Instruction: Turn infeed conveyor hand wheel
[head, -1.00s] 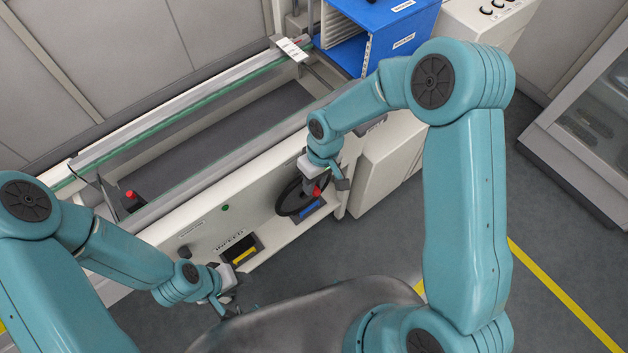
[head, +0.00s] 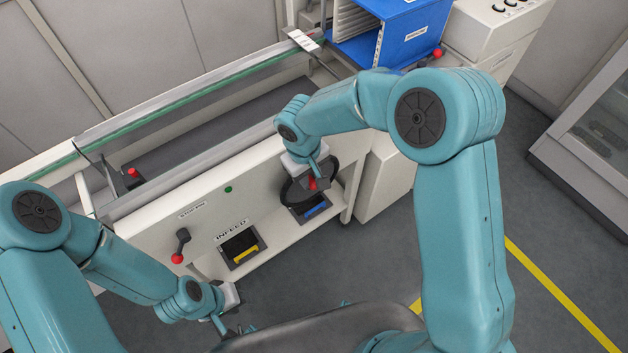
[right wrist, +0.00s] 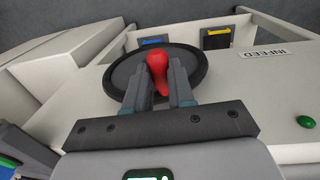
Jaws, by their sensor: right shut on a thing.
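The black hand wheel (head: 293,193) is on the front panel of the white infeed conveyor (head: 150,222). Its red handle (head: 312,183) sticks out from the wheel. My right gripper (right wrist: 159,82) is shut on the red handle (right wrist: 157,72), with one finger on each side, in front of the dark wheel disc (right wrist: 190,62) in the right wrist view. In the head view my right wrist hides part of the wheel. My left gripper (head: 232,325) hangs low at the left, away from the panel; its jaws are too small to judge.
A small crank with a red knob (head: 177,258) and a yellow-handled recess (head: 240,248) lie left of the wheel. A blue-handled recess (head: 312,207) is below it. A blue rack (head: 405,35) stands behind. Floor in front is clear.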

